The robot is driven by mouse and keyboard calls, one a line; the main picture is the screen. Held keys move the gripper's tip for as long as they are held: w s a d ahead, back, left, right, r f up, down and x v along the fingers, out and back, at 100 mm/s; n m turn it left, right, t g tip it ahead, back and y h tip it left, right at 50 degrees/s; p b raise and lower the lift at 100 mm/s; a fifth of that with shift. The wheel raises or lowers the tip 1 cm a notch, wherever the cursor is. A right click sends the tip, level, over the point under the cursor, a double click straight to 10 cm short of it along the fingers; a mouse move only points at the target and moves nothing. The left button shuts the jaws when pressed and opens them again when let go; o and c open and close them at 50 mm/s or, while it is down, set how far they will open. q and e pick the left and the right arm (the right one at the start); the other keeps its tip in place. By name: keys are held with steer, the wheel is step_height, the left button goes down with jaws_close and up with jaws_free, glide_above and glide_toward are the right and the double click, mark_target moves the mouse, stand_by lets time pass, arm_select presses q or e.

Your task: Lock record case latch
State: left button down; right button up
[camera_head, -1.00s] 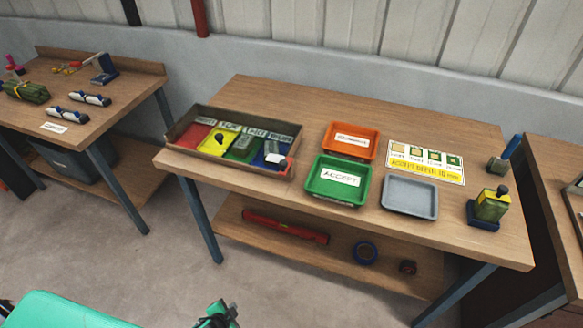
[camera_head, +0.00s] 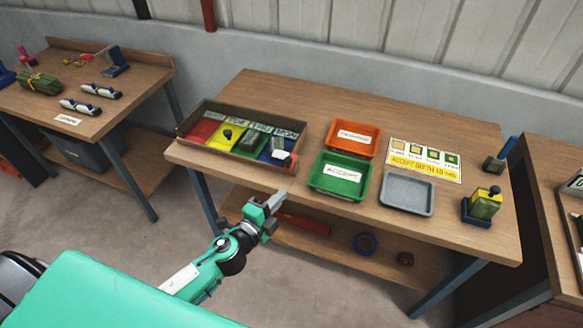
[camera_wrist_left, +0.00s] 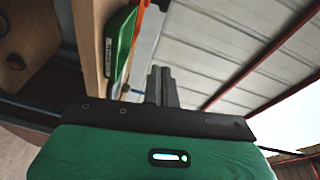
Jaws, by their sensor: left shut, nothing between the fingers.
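A shallow brown case (camera_head: 196,142) with red, yellow, green and blue sections stands at the left end of the middle table. A small white and red piece (camera_head: 291,157) sits at its front right corner; I cannot tell whether it is the latch, or how it is set. My left gripper (camera_head: 276,203) is in front of the table's front edge, below and apart from the case. It is shut and empty. Its fingers show close together in the left wrist view (camera_wrist_left: 162,86). My right gripper is not in view.
Orange (camera_head: 352,139), green (camera_head: 325,185) and grey (camera_head: 407,193) trays stand right of the case, with a sign (camera_head: 425,160) behind. A green and yellow device (camera_head: 484,205) stands at the right. The lower shelf (camera_head: 330,245) holds a blue ring (camera_head: 364,243).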

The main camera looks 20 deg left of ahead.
mark_target(291, 159)
arm_select(q)
steer(key=w+f+p, duration=0.1)
steer(key=w+p, duration=0.2)
steer(key=w, duration=0.8)
steer(key=shift+w+a, duration=0.35)
steer(key=shift+a, duration=0.1)
steer(key=shift+f, duration=0.1)
